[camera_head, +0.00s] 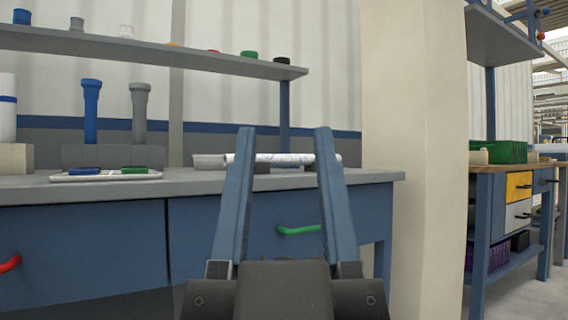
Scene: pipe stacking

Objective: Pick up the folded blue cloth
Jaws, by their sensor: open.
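I cannot make out a folded blue cloth in the head view. A small flat blue item (84,171) lies at the left of a white tray (108,178) on the bench, but I cannot tell that it is cloth. My gripper (285,136) is in the lower middle, with its two long blue fingers pointing up and apart. It is open and nothing shows held between the fingers. The fingers hide part of the bench edge and drawer front behind them.
The grey workbench (375,175) has a white pipe (285,159) lying behind my fingers. A blue pipe (91,115) and a grey pipe (140,115) stand upright at the left. A shelf (180,58) with several caps hangs above. A pale column (430,150) stands to the right.

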